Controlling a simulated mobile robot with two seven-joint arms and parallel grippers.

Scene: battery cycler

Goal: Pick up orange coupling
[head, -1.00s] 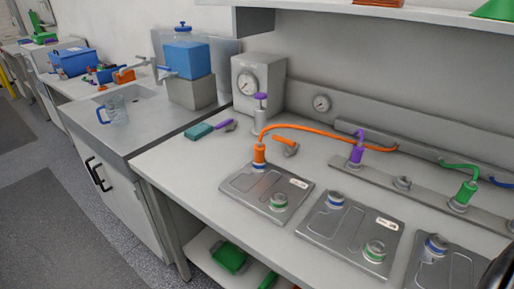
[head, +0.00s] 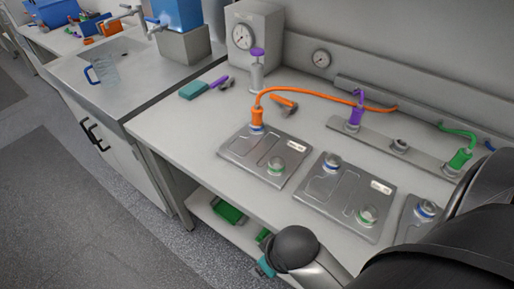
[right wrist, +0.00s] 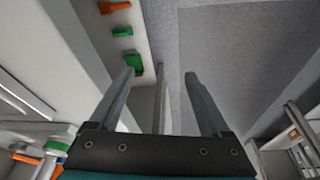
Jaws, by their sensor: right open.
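The orange coupling (head: 257,117) stands upright on the blue-ringed port of the left metal plate (head: 235,147) in the head view. An orange hose (head: 330,98) arches from its top to the right, toward the back rail. My right gripper (right wrist: 160,75) shows in the right wrist view with its two fingers apart and nothing between them. It points down past the bench front, away from the coupling. In the head view my right arm covers the lower right, and its fingers cannot be made out. My left gripper is not in view.
An orange-handled fitting (head: 284,102) lies behind the coupling. Purple (head: 355,117) and green (head: 461,158) couplings stand on the back rail (head: 400,147). More metal plates (head: 340,215) lie to the right. A lower shelf holds green items (head: 229,212). The bench's front left is clear.

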